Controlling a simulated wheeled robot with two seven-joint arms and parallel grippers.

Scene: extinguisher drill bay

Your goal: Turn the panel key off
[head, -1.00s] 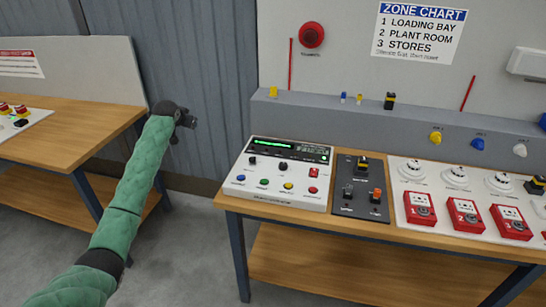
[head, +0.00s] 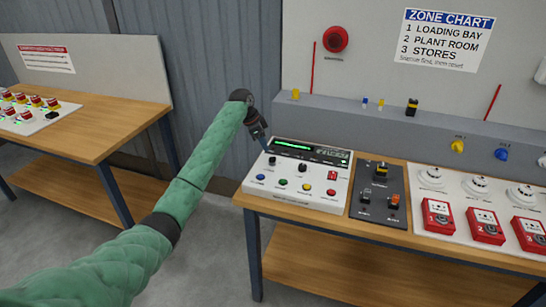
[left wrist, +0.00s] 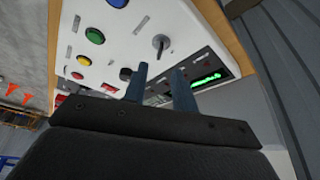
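The white alarm panel (head: 312,196) stands at the left end of the right bench; it also shows in the left wrist view (left wrist: 135,42). Its key (head: 272,161) is at the panel's upper left, and appears as a thin grey upright piece on a round base in the left wrist view (left wrist: 160,44). A black knob (head: 302,167) is to its right. My left gripper (head: 265,147) is just above and behind the key, apart from it. In the left wrist view its two blue-grey fingers (left wrist: 160,70) are spread with nothing between them. My right gripper is not in view.
The panel has a green-lit display (head: 294,144), a red switch (head: 332,176) and several coloured buttons. A dark switch plate (head: 377,199) and red call points (head: 437,215) are to its right. A grey ledge (head: 340,117) runs behind. Another bench (head: 95,122) is at left.

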